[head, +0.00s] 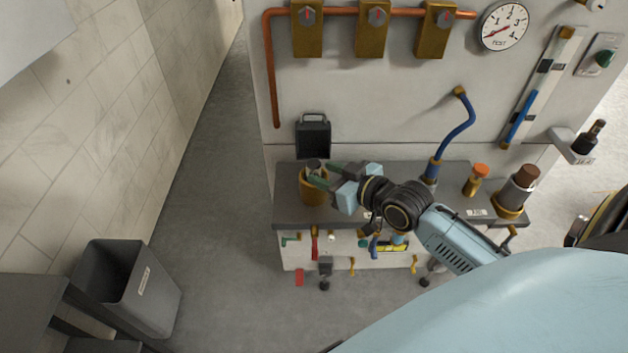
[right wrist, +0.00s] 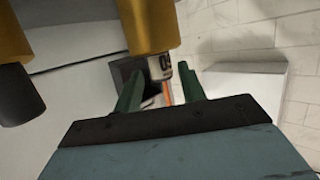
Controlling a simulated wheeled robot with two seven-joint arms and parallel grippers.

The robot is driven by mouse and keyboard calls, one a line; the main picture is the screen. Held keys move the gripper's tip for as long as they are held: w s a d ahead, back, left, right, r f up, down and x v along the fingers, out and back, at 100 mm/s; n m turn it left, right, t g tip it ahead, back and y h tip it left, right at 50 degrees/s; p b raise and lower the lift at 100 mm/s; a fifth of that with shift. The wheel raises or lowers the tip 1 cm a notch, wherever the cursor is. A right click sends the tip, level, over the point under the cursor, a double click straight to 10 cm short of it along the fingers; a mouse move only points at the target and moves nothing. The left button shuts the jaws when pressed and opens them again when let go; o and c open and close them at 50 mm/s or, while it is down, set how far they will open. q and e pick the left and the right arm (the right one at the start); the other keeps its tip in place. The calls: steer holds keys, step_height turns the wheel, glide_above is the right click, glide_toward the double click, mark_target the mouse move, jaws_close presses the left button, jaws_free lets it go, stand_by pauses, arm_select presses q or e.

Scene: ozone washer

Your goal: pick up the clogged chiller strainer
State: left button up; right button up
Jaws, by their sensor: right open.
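A small grey labelled cylinder with a dark top (head: 313,165) stands in a brass cup (head: 313,192) at the left end of the bench. It may be the strainer; no marking readable here confirms it. My right gripper (head: 319,174) is open at this cup, its green fingers reaching the cylinder. In the right wrist view the cylinder (right wrist: 160,67) shows between the two open fingers (right wrist: 160,88), with the brass cup (right wrist: 148,22) beyond. I cannot tell whether the fingers touch it. My left gripper is out of view.
The dark bench (head: 400,213) also holds a brown-topped grey cylinder (head: 523,182) in a brass holder, an orange-capped brass fitting (head: 477,180) and a blue hose (head: 460,125). A black box (head: 313,137) hangs behind the cup. A grey bin (head: 128,292) stands at lower left.

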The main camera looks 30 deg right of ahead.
mark_target(319, 168)
steer(key=x, duration=0.3)
steer(key=shift+w+r, duration=0.25)
steer(key=shift+w, duration=0.1)
steer(key=shift+w+a+f+b, duration=0.1)
steer(key=shift+w+a+b, duration=0.05)
steer(key=shift+w+b, duration=0.15)
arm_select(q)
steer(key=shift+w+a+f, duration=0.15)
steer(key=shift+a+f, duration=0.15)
arm_select(e)
steer(key=c, duration=0.7)
steer(key=shift+c, duration=0.3)
